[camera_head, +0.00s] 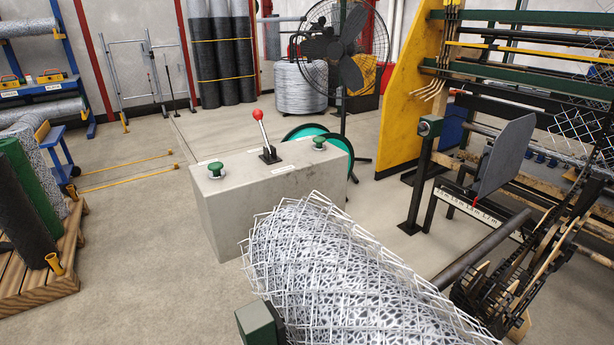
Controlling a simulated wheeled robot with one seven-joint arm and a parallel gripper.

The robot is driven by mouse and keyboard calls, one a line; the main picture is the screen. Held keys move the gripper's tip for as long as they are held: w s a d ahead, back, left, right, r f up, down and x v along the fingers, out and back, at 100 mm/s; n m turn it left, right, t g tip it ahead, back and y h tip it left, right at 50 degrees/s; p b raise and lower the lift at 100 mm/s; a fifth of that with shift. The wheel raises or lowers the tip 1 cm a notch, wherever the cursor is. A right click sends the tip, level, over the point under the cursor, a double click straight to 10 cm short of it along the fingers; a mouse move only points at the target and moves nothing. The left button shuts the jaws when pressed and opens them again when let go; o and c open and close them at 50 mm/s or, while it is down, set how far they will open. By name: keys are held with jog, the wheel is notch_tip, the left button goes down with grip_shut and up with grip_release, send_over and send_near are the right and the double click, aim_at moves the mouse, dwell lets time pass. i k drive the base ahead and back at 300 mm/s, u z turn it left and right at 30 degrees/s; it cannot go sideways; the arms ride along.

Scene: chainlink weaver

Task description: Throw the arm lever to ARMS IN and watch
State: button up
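The arm lever (263,135) has a red ball knob on a light metal shaft. It rises from a dark square base on top of a grey control box (275,210) in the middle of the head view. The shaft leans a little to the left. A green button (216,170) sits to its left and another green button (319,143) to its right. Small white labels lie on the box top near the lever, too small to read. My gripper is not in view.
A roll of chainlink mesh (325,265) lies in front of the box, covering its lower right. The weaving machine (500,190) with a yellow side panel stands at right. A black fan (345,50) stands behind. A pallet (40,280) with rolls is at left. Floor left of the box is clear.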

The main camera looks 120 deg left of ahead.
aim_at(258, 114)
jog(key=k, duration=0.55)
jog(key=z, duration=0.55)
jog(key=k, duration=2.65)
jog(key=u, duration=1.5)
jog(key=i, duration=0.1)
jog(key=u, duration=1.15)
